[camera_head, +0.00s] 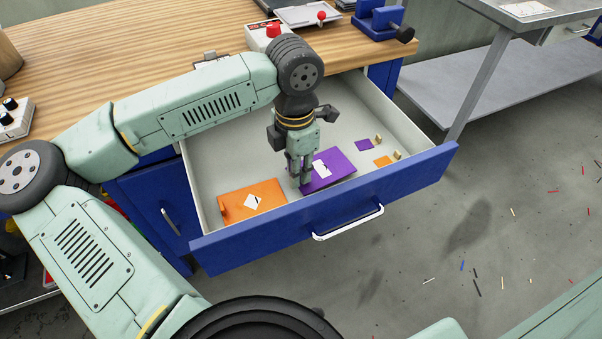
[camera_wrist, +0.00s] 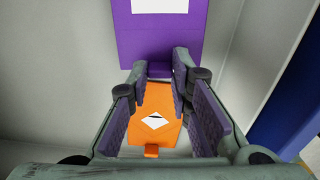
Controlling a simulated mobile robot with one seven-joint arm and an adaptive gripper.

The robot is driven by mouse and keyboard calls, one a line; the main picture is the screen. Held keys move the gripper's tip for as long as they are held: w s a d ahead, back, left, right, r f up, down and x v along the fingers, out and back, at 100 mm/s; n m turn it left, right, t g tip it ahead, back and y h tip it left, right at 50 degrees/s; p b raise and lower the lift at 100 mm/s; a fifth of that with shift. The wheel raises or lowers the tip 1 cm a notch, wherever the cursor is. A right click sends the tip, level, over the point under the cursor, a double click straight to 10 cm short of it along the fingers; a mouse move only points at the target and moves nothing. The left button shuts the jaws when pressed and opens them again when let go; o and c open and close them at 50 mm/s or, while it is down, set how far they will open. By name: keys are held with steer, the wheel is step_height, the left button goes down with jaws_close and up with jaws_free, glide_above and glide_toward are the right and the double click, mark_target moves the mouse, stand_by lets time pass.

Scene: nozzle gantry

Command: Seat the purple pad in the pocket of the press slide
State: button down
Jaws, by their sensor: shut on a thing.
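The purple pad (camera_head: 338,161) is a flat plate with a white label, inside the open drawer near its front wall. In the wrist view the pad (camera_wrist: 160,45) is at the top, with a small purple tab at its near edge. My gripper (camera_head: 304,180) points down at the pad's left end. In the wrist view its fingertips (camera_wrist: 158,75) are closed on the purple tab. Whether the pad touches the drawer floor I cannot tell. I cannot make out the press slide's pocket for certain; a blue device (camera_head: 380,20) with a dark knob stands on the bench.
An orange plate (camera_head: 262,193) with a white label lies left of my gripper in the drawer (camera_head: 235,160).

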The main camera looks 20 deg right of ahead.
step_height(320, 180, up, 8)
steer(key=shift+r+b, duration=0.1)
steer(key=shift+b, duration=0.4)
